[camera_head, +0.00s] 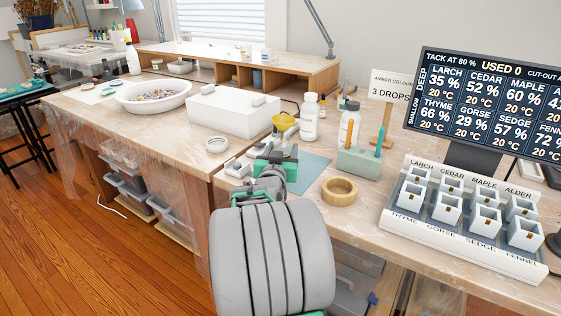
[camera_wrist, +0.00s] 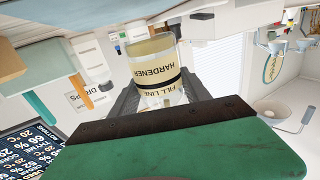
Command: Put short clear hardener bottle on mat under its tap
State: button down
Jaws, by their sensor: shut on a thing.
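The short clear hardener bottle (camera_wrist: 153,62) shows in the wrist view, with yellowish contents and a dark-edged band reading HARDENER and FILL LINE. That view is upside down, so the bottle looks upright. My gripper (camera_wrist: 158,98) is shut on it, one finger at each side. In the head view my gripper (camera_head: 275,158) is over the bench by the left edge of the blue-grey mat (camera_head: 314,168); a yellow shape (camera_head: 286,120) shows just behind it. Whether that is the bottle is unclear. I cannot make out the tap clearly.
White bottles (camera_head: 310,118) stand behind the mat. A green block with sticks (camera_head: 361,162), a wooden ring (camera_head: 339,191) and a rack of white cups (camera_head: 461,228) are at right. A white box (camera_head: 233,112) and round bowl (camera_head: 153,96) are at left. The mat's visible part is bare.

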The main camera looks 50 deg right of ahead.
notch_tip(320, 180, down, 3)
jog(key=shift+w+d+f+b, duration=0.1)
jog(key=shift+w+f+b, duration=0.1)
jog(key=shift+b, duration=0.6)
jog(key=shift+f+b, duration=0.25)
jog(key=shift+b, duration=0.05)
jog(key=c, duration=0.5)
grip_release()
jog(key=shift+s+r, duration=0.1)
